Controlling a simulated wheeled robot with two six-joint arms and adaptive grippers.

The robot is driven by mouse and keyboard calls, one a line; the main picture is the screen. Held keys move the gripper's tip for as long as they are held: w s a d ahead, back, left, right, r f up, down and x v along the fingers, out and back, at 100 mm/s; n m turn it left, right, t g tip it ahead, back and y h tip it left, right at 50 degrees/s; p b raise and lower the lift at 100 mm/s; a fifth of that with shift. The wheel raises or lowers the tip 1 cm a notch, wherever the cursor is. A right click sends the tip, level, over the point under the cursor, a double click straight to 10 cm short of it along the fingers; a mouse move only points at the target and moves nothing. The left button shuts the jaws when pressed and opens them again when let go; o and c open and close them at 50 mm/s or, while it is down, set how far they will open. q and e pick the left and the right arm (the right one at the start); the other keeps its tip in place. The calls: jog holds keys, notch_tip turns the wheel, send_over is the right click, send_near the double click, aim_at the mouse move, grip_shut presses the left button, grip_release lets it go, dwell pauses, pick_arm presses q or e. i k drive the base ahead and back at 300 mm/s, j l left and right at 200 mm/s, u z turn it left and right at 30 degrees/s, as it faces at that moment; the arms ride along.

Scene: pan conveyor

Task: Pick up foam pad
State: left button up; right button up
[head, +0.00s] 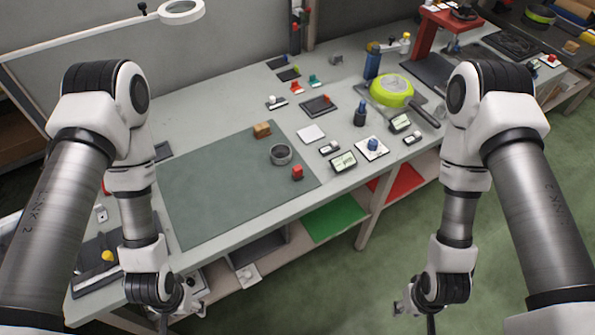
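A flat white square (311,134) lies on the workbench, just right of the large green-grey mat; it may be the foam pad, but the view does not make its material certain. Nothing covers it and neither gripper is near it. My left gripper (190,302) hangs low at the bottom left, in front of the bench edge. My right gripper (402,306) hangs low at the bottom right, over the floor. Both are small and partly hidden by my wrists, so their finger opening is unclear. No held object shows in either.
A lime-green pan (391,90) sits farther right. Several small devices lie between. A lamp arm (85,38) crosses the upper left.

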aim_at(296, 174)
jog(key=k+l+u, duration=0.1)
jog(key=l+u, duration=0.25)
jog(key=k+l+u, duration=0.1)
jog(key=l+u, duration=0.15)
jog(key=u, duration=0.15)
jog(key=i+l+u, duration=0.2)
jog(key=k+j, duration=0.1)
